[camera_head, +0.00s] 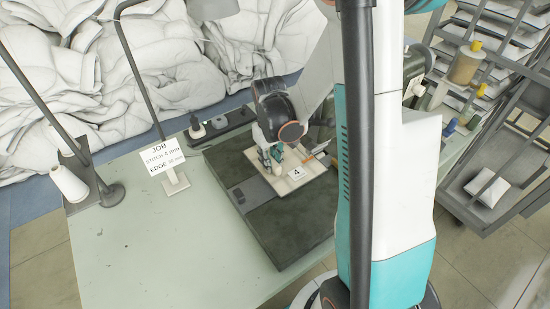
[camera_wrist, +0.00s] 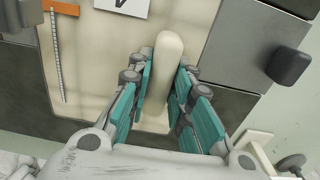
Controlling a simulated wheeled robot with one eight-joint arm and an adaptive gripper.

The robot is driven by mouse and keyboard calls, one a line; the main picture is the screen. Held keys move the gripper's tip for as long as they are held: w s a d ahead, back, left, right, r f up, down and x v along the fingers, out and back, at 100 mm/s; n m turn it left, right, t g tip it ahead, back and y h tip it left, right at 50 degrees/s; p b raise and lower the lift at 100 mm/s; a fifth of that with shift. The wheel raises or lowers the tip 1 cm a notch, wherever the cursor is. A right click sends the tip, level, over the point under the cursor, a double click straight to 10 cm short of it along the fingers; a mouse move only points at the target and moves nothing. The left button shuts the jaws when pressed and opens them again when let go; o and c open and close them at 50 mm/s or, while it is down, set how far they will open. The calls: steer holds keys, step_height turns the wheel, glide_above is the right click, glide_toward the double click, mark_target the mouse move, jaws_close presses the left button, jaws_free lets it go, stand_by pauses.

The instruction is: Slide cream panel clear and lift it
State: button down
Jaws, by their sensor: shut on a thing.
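The cream panel (camera_head: 285,187) lies on a dark grey board (camera_head: 290,237) on the table, with a white label reading 4 on it. In the wrist view the panel (camera_wrist: 98,70) fills the upper middle. A rounded cream handle (camera_wrist: 170,48) stands up from it between the teal fingers of my gripper (camera_wrist: 168,80). My gripper (camera_head: 274,158) is shut on this handle, over the back part of the board. The fingers hide the handle's lower part. I cannot tell whether the panel is raised at all.
A sign (camera_head: 162,157) on a stand and a lamp pole stand left of the board. A black strip with small items (camera_head: 216,126) lies behind. White duvets (camera_head: 150,65) heap beyond the table. A rack (camera_head: 490,150) stands right. The table's front left is clear.

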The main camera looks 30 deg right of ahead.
steer(key=shift+s+a, duration=0.1)
steer(key=shift+a, duration=1.8)
steer(key=c, duration=1.4)
jaws_free()
steer(key=shift+o, duration=0.2)
steer(key=shift+r, duration=0.15)
step_height(320, 180, up, 12)
